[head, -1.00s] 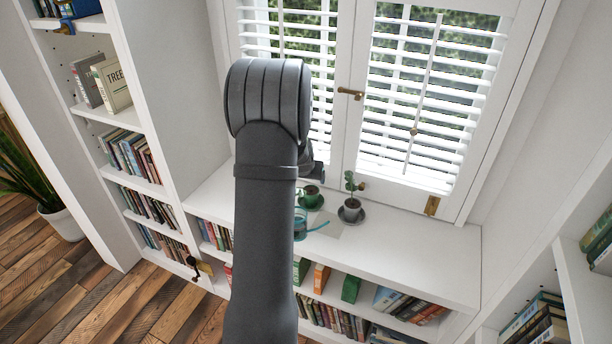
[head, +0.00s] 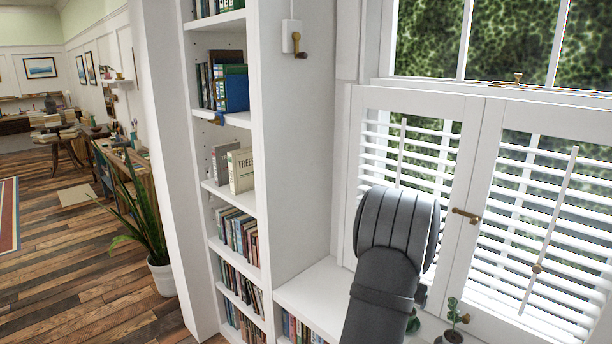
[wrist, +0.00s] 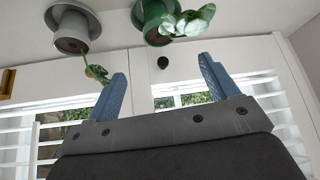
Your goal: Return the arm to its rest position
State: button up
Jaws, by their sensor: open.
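My gripper (wrist: 162,88) is in the wrist view, with its two blue fingers wide apart and nothing between them. Past the fingers, at the top of that view, stand a grey pot (wrist: 72,42) with a small seedling and a green pot (wrist: 152,12) with a leafy plant. In the head view my dark grey arm rises at the lower middle right, in front of the shutters, and hides my gripper. The green pot (head: 413,324) and the grey pot (head: 453,337) show partly at the bottom edge there.
White shutters (head: 520,210) with a brass latch (head: 466,215) stand behind my arm. A white ledge (head: 310,290) runs below them. A tall bookshelf (head: 262,130) stands to the left. A potted plant (head: 160,275) stands on the plank floor, with open room further left.

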jog(key=x, duration=1.4)
jog(key=shift+s, duration=0.1)
jog(key=shift+r, duration=0.15)
jog(key=v, duration=1.7)
jog(key=x, duration=1.7)
jog(key=shift+d+f, duration=0.1)
jog(key=shift+f, duration=0.25)
notch_tip(320, 180, up, 4)
jog(key=shift+s+r, duration=0.1)
jog(key=shift+r, duration=0.05)
jog(key=s+d+r+m+g+h, duration=0.2)
jog(key=s+d+r+m, duration=0.2)
jog(key=s, duration=0.5)
jog(key=shift+s+d+r+m, duration=0.35)
jog(key=shift+d+r, duration=0.8)
jog(key=shift+r, duration=0.75)
